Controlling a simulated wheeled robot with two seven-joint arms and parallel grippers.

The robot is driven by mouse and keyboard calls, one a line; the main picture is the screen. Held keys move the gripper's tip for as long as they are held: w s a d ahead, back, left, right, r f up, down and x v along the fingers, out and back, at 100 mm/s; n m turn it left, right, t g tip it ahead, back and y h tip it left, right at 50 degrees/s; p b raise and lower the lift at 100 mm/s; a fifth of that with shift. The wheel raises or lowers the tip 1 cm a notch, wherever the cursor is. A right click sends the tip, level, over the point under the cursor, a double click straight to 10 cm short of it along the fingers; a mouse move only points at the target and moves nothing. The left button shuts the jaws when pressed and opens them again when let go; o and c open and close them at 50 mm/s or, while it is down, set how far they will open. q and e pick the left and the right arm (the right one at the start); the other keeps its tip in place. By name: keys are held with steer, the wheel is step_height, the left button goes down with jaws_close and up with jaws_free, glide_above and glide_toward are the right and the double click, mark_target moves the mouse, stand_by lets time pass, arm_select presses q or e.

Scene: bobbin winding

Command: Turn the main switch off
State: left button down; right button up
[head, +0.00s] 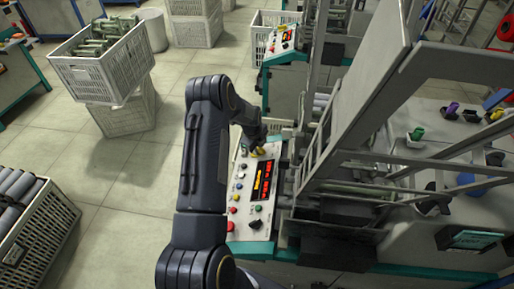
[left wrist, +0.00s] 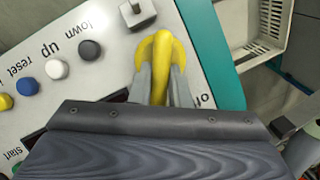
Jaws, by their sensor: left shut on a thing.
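The main switch, a yellow rotary handle (left wrist: 161,48), stands on the white control panel (left wrist: 105,20) near its teal edge. In the head view the yellow handle (head: 259,151) shows at the far end of the panel (head: 238,222). My left gripper (left wrist: 165,82) is shut on the yellow handle, with one grey finger on each side of it. In the head view my left gripper (head: 257,142) is at the panel's far end, partly hidden by my arm. A printed label beside the handle is partly covered by the gripper. My right gripper is not in view.
The panel carries a red display (head: 263,181), a red button (head: 231,225), a black knob (head: 255,224) and several other buttons. The machine frame (head: 350,130) rises close on the right. Crates (head: 105,60) stand at the left, with clear floor (head: 120,180) between.

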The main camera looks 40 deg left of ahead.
arm_select(q)
steer(key=n+b, duration=0.2)
steer(key=shift+w+f+g+b, duration=0.15)
steer(key=shift+w+g+b, duration=0.1)
steer(key=shift+g+b, duration=0.15)
steer(key=shift+w+a+n+g+b, duration=0.1)
steer(key=shift+w+n+g+b, duration=0.1)
steer(key=shift+n+b, duration=0.35)
steer(key=shift+w+n+g+b, duration=0.1)
steer(key=shift+n+g+b, duration=0.1)
steer(key=shift+n+b, duration=0.35)
steer(key=n, duration=0.1)
steer(key=n+g+h+b, duration=0.1)
steer(key=n, duration=0.1)
steer(key=shift+w+a+n+b, duration=0.15)
steer(key=shift+w+n+b, duration=0.05)
steer(key=shift+n+b, duration=0.1)
steer(key=shift+w+a+n+g+h+b, duration=0.15)
steer(key=shift+n+g+h+b, duration=0.15)
steer(key=shift+n, duration=0.5)
steer(key=shift+w+a+n+g+h+b, duration=0.1)
steer(key=shift+n+g+h+b, duration=0.2)
steer(key=shift+n, duration=0.5)
steer(key=c, duration=1.4)
jaws_free()
steer(key=shift+o, duration=0.2)
